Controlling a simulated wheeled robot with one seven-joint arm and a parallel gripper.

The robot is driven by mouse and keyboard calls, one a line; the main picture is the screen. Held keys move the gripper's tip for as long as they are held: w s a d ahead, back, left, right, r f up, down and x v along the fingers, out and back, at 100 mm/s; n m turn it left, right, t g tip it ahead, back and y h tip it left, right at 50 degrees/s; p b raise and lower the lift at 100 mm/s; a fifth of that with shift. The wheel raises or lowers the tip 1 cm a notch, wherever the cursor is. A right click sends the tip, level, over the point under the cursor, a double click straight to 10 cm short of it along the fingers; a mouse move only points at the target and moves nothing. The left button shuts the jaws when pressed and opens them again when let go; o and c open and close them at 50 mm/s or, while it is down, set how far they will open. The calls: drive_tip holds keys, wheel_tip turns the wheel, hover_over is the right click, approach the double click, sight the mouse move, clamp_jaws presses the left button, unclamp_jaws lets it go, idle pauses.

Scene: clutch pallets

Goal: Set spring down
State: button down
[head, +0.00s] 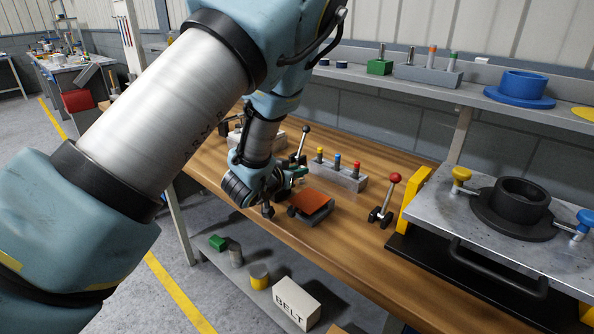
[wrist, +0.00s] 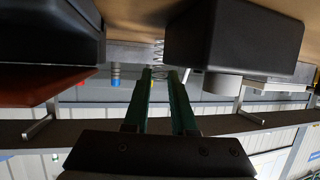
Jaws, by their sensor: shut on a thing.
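The spring (wrist: 158,50) is a thin metal coil at the fingertips of my gripper (wrist: 160,74), close to the wooden bench top in the wrist view. My gripper's green fingers are shut on it. In the head view my gripper (head: 298,172) is low over the bench (head: 345,222), behind the orange-topped block. The spring cannot be made out there, and I cannot tell whether it touches the bench.
The orange-topped block (head: 311,202) is close in front of my gripper. A grey rack with coloured pegs (head: 338,176) stands behind it. A red-knobbed lever (head: 386,200) and a metal plate with a black ring (head: 512,206) are to the right. A dark block (wrist: 235,35) is beside the spring.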

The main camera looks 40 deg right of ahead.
drive_tip(key=shift+f, duration=0.2)
drive_tip(key=c, duration=0.7)
unclamp_jaws()
drive_tip(key=shift+r, duration=0.1)
drive_tip(key=shift+r, duration=0.15)
drive_tip(key=b+v, duration=0.3)
drive_tip(key=v, duration=0.9)
